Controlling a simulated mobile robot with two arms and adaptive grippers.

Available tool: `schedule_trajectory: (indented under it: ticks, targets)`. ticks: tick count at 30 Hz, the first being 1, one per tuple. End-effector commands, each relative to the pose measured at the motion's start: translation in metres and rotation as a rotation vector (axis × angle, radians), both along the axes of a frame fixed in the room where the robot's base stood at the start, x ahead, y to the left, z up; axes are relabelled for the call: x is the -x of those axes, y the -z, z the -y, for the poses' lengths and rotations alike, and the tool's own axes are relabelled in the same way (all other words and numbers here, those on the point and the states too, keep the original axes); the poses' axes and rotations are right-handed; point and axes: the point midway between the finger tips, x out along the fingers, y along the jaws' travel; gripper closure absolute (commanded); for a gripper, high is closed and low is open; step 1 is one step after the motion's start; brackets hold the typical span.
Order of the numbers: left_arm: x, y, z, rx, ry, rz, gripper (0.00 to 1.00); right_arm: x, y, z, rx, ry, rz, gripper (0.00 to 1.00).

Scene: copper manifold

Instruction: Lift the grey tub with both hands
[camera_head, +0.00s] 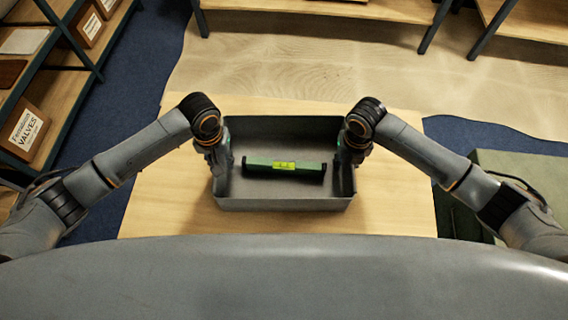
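The grey tub (284,204) is an open rectangular box on the light wooden table, in the middle of the head view. A dark green bar with a yellow-green label (285,168) lies inside it. My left gripper (222,165) is at the tub's left wall and my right gripper (347,160) is at its right wall. Both point downward at the walls. The fingers are small and partly hidden by the wrists, so I cannot tell whether they are closed on the walls.
The wooden table (165,205) has free room on both sides of the tub. A shelf (60,95) with boxes stands at the left. A green-grey box (520,175) stands at the right. Wooden benches (330,8) are at the back.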

Motion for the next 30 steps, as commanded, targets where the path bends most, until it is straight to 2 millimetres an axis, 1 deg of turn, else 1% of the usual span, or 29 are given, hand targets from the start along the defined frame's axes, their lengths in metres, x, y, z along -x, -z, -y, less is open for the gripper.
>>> schedule_trajectory:
  ticks: [3, 10, 11, 12, 14, 15, 30]
  targets:
    - [-0.0001, 0.0038, 0.0000, 0.000, 0.000, 0.001, 0.70, 0.0003, 0.0040, -0.0001, -0.001, 0.000, 0.000, 0.70]
    - [-0.0001, 0.0041, -0.0001, 0.000, 0.000, 0.001, 0.70, 0.0002, 0.0041, -0.0001, -0.001, 0.000, 0.000, 0.70]
    - [-0.0001, 0.0041, -0.0001, 0.000, 0.000, 0.001, 0.72, 0.0002, 0.0041, -0.0001, -0.001, 0.000, 0.000, 0.72]
    - [-0.0001, 0.0040, -0.0001, 0.000, 0.000, 0.001, 0.80, 0.0001, 0.0040, -0.0001, 0.000, 0.000, 0.000, 0.80]
    - [-0.0001, 0.0040, -0.0001, 0.000, 0.000, 0.001, 0.92, 0.0001, 0.0039, -0.0002, 0.000, 0.000, 0.000, 0.92]
    - [-0.0001, 0.0039, -0.0001, 0.000, 0.000, 0.001, 1.00, 0.0001, 0.0039, -0.0001, 0.000, 0.000, 0.000, 1.00]
    - [-0.0009, 0.0024, 0.0000, 0.000, 0.000, 0.002, 1.00, -0.0009, 0.0023, -0.0002, -0.001, 0.001, 0.002, 1.00]
